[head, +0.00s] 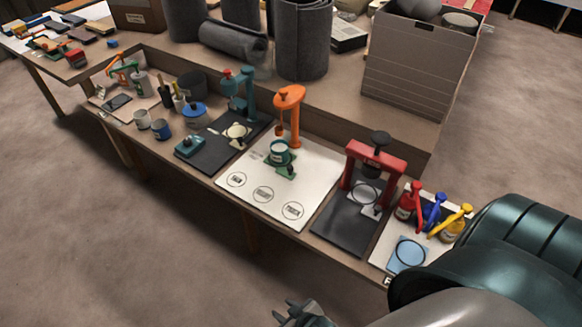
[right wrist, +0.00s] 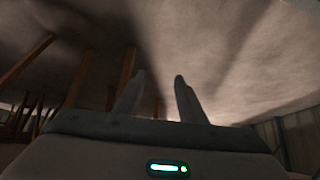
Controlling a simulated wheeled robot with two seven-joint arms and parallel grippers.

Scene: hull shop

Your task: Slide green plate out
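A small green plate (head: 288,172) lies on a white board (head: 265,191) at the foot of an orange stand (head: 290,108). A teal-and-white tin (head: 280,153) stands on the plate and hides part of it. My right gripper (head: 303,316) shows only in part at the bottom edge of the head view, well in front of and apart from the bench. In the right wrist view its two fingers (right wrist: 158,92) stand apart with nothing between them. My left gripper is in neither view.
Left of the white board is a dark mat with a teal press (head: 239,92). Right of it are a red press (head: 373,170) and several pump bottles (head: 428,208). A raised shelf with grey rolls (head: 303,40) and a grey bin (head: 415,62) runs behind. The floor in front is clear.

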